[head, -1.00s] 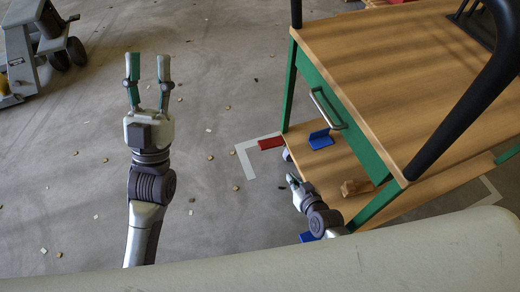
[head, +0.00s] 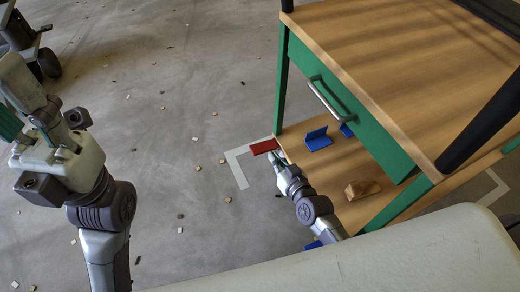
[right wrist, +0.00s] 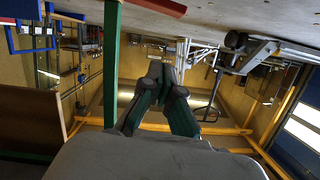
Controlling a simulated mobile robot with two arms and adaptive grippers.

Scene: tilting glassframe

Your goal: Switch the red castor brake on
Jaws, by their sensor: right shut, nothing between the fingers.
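The red castor brake pedal (head: 264,146) is at the near left foot of the green-legged workbench, by the floor. In the head view my right gripper (head: 279,158) is just below and right of it, with its tips very close; contact cannot be told. In the right wrist view the right gripper (right wrist: 160,75) is shut and empty, and the red pedal (right wrist: 166,6) shows at the top edge. The castor itself is mostly hidden by the gripper. My left gripper (head: 40,125) is at the left edge, its fingers partly cut off.
The workbench's wooden top (head: 380,60) and lower shelf (head: 335,160) are on the right, with a drawer handle (head: 327,100). Blue brackets (head: 318,140) and a wooden block (head: 362,188) lie on the shelf. Small debris dots the open floor left of the bench.

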